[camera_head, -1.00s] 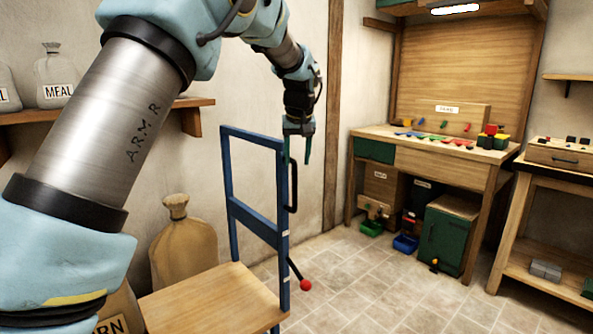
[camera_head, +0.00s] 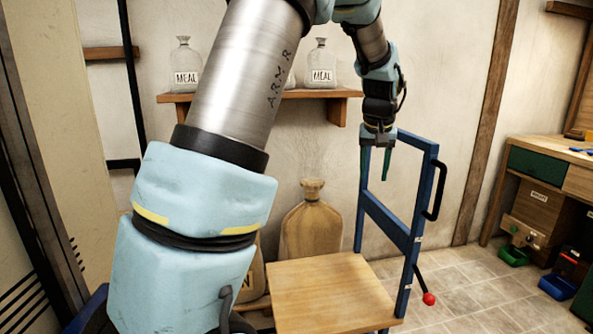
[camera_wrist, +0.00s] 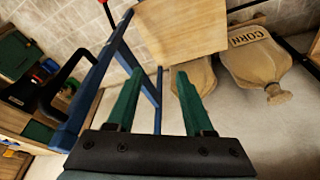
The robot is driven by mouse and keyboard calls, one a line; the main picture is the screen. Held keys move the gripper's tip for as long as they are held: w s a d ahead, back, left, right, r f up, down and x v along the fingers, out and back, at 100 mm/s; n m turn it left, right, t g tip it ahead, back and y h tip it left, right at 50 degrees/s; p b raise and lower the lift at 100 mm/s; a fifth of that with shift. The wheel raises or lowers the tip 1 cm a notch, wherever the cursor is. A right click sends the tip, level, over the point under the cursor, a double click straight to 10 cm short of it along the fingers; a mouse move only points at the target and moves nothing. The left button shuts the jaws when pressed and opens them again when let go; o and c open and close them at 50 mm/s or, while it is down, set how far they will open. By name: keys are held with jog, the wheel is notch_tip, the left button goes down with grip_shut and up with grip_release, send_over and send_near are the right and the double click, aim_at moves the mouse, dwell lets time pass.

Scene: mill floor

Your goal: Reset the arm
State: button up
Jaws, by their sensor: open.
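My gripper (camera_head: 376,160) hangs at the end of my raised arm in the head view, fingers pointing down. It is at the upper part of the blue frame (camera_head: 412,230) that rises from the wooden platform (camera_head: 325,292). In the wrist view my gripper (camera_wrist: 155,100) shows its two green fingers apart with nothing between them. The blue frame also shows in the wrist view (camera_wrist: 92,92), close beside the left finger. I cannot tell whether they touch.
A shelf (camera_head: 265,96) on the wall holds meal sacks (camera_head: 321,64). A brown sack (camera_head: 311,225) stands behind the platform. A red-knobbed lever (camera_head: 428,298) juts from the frame. A workbench (camera_head: 540,170) with bins stands at right, with free tiled floor (camera_head: 470,290) before it.

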jog(key=s+a+f, duration=0.2)
jog(key=s+a, duration=0.4)
jog(key=a, duration=0.3)
jog(key=s+a+f+n+g+p, duration=0.1)
jog(key=s+a+f, duration=0.1)
jog(key=s+a, duration=0.4)
jog(key=s+a+f+n+p, duration=0.1)
jog(key=s+a, duration=0.5)
jog(key=a, duration=0.6)
jog(key=shift+f+g+y, duration=0.3)
jog(key=shift+f+y, duration=0.1)
jog(key=shift+f, duration=0.2)
jog(key=shift+a, duration=0.1)
